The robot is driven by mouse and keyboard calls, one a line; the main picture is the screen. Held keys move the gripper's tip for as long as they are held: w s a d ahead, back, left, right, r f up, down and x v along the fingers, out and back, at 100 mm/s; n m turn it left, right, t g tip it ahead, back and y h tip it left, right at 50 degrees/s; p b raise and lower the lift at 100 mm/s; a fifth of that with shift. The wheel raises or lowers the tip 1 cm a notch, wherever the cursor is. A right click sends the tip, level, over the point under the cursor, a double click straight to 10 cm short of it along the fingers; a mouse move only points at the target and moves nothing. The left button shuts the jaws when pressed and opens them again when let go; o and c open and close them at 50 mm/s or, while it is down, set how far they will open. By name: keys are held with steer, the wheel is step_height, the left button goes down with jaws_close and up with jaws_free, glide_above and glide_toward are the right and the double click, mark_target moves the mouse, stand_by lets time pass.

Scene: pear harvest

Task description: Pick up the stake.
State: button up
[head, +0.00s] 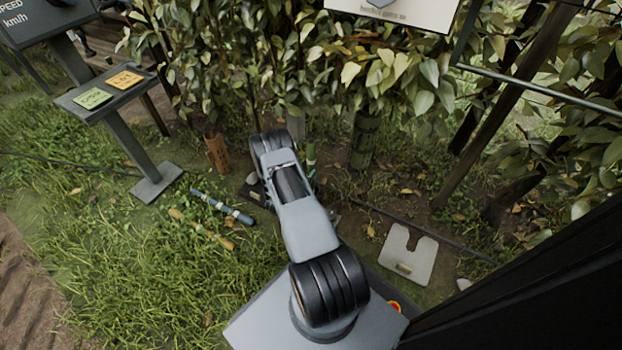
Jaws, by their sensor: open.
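Two banded stakes lie on the grass left of my arm: a blue-grey one (222,207) with pale bands, and a yellow-brown one (202,230) just in front of it. A thin green upright piece (311,156) shows just right of the far end of my arm; its lower part is hidden, and I cannot tell whether it is a stake. My arm reaches forward over the grass to the right of the lying stakes. Its links hide my gripper, so I cannot see the jaws or what lies between them.
A leafy hedge (300,60) with trunks stands behind my arm. A grey stand (115,130) with green and orange cards is at left. A pale notched plate (408,255) lies at right, near a dark hose. Open grass (110,260) is at front left.

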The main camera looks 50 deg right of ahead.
mark_target(309, 165)
steer(key=shift+b+x, duration=1.3)
steer(key=shift+x, duration=1.2)
steer(key=shift+w+d, duration=0.3)
steer(key=shift+d, duration=0.2)
jaws_close()
